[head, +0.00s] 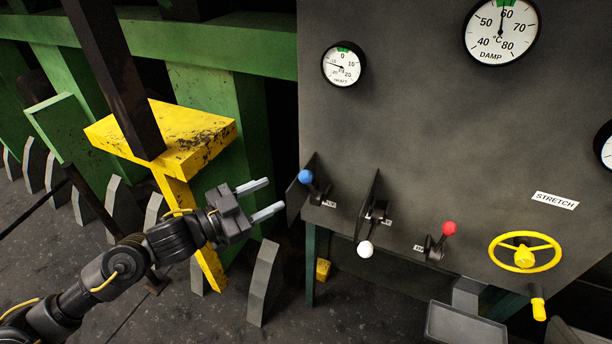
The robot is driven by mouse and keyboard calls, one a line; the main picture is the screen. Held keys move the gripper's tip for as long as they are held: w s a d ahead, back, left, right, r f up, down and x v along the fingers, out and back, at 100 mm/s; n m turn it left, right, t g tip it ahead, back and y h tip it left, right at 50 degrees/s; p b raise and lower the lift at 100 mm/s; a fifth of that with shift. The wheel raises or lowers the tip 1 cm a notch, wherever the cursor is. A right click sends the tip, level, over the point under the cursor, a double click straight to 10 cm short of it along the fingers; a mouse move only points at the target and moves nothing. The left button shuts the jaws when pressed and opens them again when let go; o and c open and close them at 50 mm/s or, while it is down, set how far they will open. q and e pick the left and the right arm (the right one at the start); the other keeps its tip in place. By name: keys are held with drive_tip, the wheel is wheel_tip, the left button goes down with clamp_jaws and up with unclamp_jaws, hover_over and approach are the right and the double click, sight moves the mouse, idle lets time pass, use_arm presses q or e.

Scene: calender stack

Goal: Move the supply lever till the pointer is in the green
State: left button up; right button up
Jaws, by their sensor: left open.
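Three levers stand on the grey panel: one with a blue knob (306,176), one with a white knob (365,249) and one with a red knob (449,228). Their small labels are too small to read, so I cannot tell which is the supply lever. The draft gauge (343,66) has a green mark at its top; its pointer lies to the left, outside the green. The damp gauge (501,30) has its pointer nearly upright, close to its green mark. My left gripper (275,196) is open and empty, left of the blue knob and apart from it. My right gripper is not in view.
A dark upright plate (294,199) stands between my left gripper and the blue-knob lever; another plate (368,203) stands left of the white-knob lever. A yellow handwheel (525,259) is below the STRETCH label (555,201). A yellow bracket (205,145) stands behind my left arm.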

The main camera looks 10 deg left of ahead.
sight(300, 179)
use_arm(q)
drive_tip(key=p+x, duration=0.3)
drive_tip(key=x, duration=0.6)
drive_tip(key=shift+w+r, duration=0.1)
drive_tip(key=shift+w, duration=0.05)
drive_tip(key=shift+p+x, duration=0.35)
drive_tip(key=shift+x, duration=0.5)
clamp_jaws()
drive_tip(key=shift+f, duration=0.25)
